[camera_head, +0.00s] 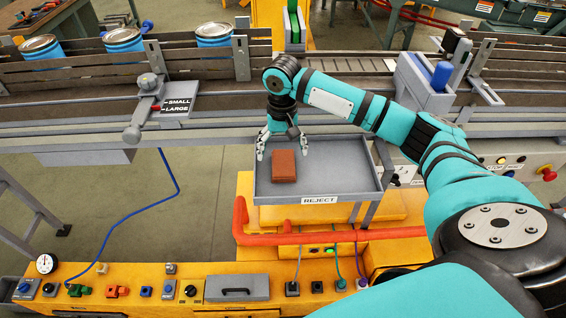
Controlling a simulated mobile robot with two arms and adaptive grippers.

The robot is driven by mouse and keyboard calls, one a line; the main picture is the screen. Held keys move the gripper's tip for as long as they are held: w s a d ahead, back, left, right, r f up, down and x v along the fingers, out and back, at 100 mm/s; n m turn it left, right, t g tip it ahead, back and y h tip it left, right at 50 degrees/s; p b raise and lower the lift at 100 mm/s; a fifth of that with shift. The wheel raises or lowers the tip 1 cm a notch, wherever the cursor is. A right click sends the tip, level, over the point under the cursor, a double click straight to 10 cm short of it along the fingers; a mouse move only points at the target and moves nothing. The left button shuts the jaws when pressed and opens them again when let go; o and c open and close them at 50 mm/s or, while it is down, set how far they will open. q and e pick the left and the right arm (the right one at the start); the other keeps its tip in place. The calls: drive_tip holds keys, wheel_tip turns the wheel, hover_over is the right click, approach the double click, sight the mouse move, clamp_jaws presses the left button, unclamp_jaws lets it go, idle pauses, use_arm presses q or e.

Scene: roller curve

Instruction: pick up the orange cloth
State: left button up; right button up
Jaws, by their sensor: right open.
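A folded orange-brown cloth (284,166) lies in the grey tray marked REJECT (350,176), left of the tray's middle. My right gripper (282,154) hangs over the tray's back part, pointing down, with its fingers spread open and empty. It is just behind and above the cloth; whether a finger touches the cloth I cannot tell. My left gripper is not in view.
A conveyor (90,105) with side rails runs behind the tray, carrying several blue cans (124,40). A SMALL/LARGE lever plate (178,104) stands at its front left. An orange pipe (330,237) and a yellow control panel (140,299) lie in front of the tray.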

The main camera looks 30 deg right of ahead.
sight(283, 162)
wheel_tip(283, 162, down, 4)
drive_tip(key=shift+s+d+f+p, duration=0.1)
drive_tip(key=shift+f+p, duration=0.05)
drive_tip(key=shift+p, duration=0.8)
drive_tip(key=shift+f, duration=0.4)
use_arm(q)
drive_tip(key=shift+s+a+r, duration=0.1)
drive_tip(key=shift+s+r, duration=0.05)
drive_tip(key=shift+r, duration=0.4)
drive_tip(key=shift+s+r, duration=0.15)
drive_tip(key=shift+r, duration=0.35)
use_arm(e)
drive_tip(key=c, duration=1.2)
